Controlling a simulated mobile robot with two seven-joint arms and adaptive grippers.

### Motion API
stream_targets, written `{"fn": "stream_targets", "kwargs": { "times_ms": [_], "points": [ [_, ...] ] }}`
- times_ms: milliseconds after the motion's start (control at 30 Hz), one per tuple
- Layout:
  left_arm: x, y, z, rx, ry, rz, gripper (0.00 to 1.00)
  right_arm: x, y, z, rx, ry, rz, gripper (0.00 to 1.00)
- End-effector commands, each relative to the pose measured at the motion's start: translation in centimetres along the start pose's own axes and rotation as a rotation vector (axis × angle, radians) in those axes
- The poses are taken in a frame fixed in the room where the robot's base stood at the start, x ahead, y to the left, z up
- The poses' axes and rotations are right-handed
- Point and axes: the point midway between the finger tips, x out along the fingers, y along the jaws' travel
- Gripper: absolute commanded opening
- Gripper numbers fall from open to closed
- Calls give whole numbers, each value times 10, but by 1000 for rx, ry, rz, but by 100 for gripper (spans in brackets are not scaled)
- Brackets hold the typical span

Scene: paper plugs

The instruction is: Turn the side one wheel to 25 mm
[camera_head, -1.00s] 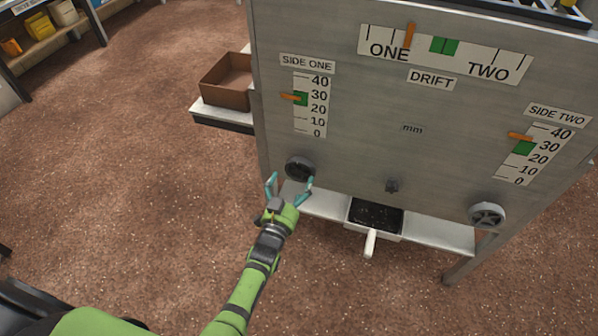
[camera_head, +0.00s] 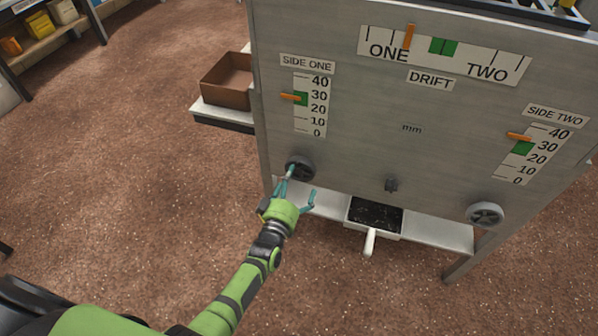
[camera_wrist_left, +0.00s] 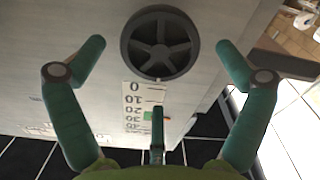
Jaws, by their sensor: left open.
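The side one wheel (camera_head: 299,168) is a dark spoked handwheel low on the left of the grey panel. It also shows in the left wrist view (camera_wrist_left: 160,43), upside down relative to its scale. My left gripper (camera_head: 301,184) is open just in front of and below the wheel. In the wrist view the fingers stand either side of the wheel with gaps; contact does not show. The side one scale (camera_head: 317,114) reads 0 to 40; its orange pointer (camera_head: 289,97) stands near 30, slightly below, by the green band (camera_head: 301,99). My right gripper is not in view.
The side two wheel (camera_head: 486,215) and its scale (camera_head: 538,158) are at the right. A black-bottomed tray with a white handle (camera_head: 370,243) is below. A brown box (camera_head: 226,82) stands left of the panel.

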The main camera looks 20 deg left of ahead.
Motion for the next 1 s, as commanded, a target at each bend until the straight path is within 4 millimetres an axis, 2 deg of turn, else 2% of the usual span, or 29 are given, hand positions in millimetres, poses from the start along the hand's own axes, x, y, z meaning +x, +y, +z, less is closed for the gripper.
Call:
{"fn": "stream_targets", "kwargs": {
  "times_ms": [600,1000],
  "points": [
    [32,-1,1,2,0,0,100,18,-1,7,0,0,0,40],
    [37,0,0,2,0,0,100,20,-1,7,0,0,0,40]
  ]
}}
